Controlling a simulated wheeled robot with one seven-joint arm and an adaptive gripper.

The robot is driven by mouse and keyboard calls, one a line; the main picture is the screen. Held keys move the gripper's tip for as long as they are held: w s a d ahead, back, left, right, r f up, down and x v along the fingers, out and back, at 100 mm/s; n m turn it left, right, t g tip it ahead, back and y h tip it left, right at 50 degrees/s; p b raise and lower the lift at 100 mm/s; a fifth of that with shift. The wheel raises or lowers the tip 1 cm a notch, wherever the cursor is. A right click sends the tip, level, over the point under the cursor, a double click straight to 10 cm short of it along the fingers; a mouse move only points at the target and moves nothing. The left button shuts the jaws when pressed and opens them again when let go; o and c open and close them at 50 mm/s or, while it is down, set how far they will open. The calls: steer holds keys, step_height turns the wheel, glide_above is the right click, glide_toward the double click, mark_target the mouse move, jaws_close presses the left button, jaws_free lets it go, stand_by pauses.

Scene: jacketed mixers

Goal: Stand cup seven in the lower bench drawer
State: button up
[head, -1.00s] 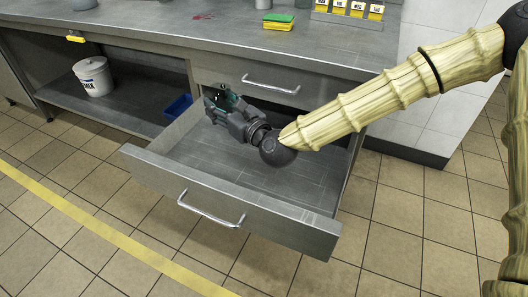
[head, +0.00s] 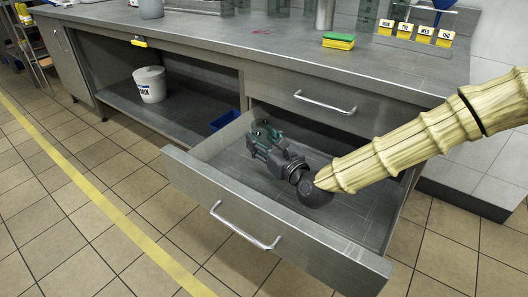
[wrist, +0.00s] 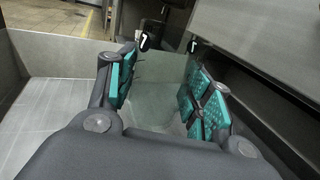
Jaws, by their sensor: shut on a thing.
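The lower bench drawer (head: 275,235) is pulled open, with a grey, bare-looking floor. My gripper (head: 266,136) reaches low into its back left part in the head view. In the wrist view my gripper (wrist: 160,90), with teal pads, is shut on a clear, see-through cup, cup seven (wrist: 155,108). A small tag with a 7 shows at its far edge. The cup is hard to make out in the head view, where the gripper hides most of it. I cannot tell whether its base touches the drawer floor.
The closed upper drawer (head: 325,102) and the worktop edge overhang the drawer's back. A white bucket (head: 150,84) stands on the open shelf at left, and a blue bin (head: 224,120) sits behind the drawer's left side. The drawer's front and right parts are clear.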

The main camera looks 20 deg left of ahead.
steer(key=shift+f+b, duration=0.5)
steer(key=shift+f, duration=0.95)
steer(key=shift+f, duration=0.65)
steer(key=o, duration=1.1)
steer(key=shift+o, duration=0.2)
steer(key=shift+r, duration=0.1)
steer(key=shift+r, duration=0.65)
steer(key=shift+p+v, duration=1.4)
steer(key=shift+v, duration=2.4)
steer(key=shift+f, duration=0.15)
